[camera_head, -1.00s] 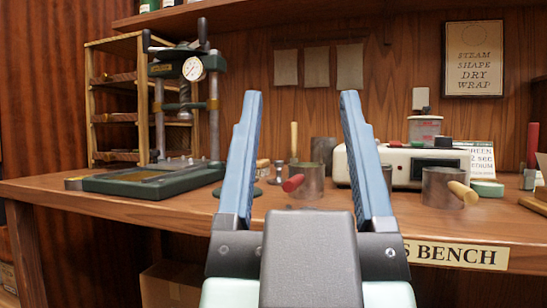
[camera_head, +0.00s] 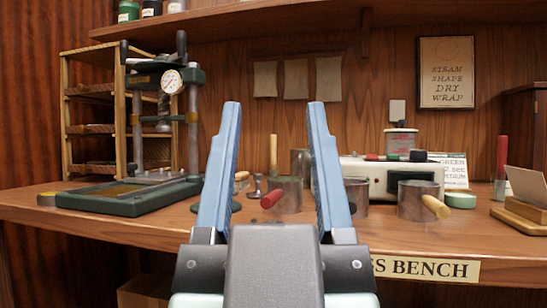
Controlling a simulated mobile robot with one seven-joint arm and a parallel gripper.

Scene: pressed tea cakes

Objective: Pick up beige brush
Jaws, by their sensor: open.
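A slim beige handle (camera_head: 273,155) stands upright on the bench behind the red-handled metal cup; it looks like the beige brush. Its lower end is hidden by the cup, so I cannot see bristles. My gripper (camera_head: 274,104) is open and empty in the middle of the head view, fingers pointing up and away. In the picture the beige handle shows between the two fingers, beyond them and apart from both.
The red-handled cup (camera_head: 285,197) and a wooden-handled cup (camera_head: 415,199) stand on the bench (camera_head: 130,215). A dial press (camera_head: 160,100) is left. A white machine (camera_head: 390,180) and red upright handle (camera_head: 502,157) are right. A shelf (camera_head: 240,30) runs above.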

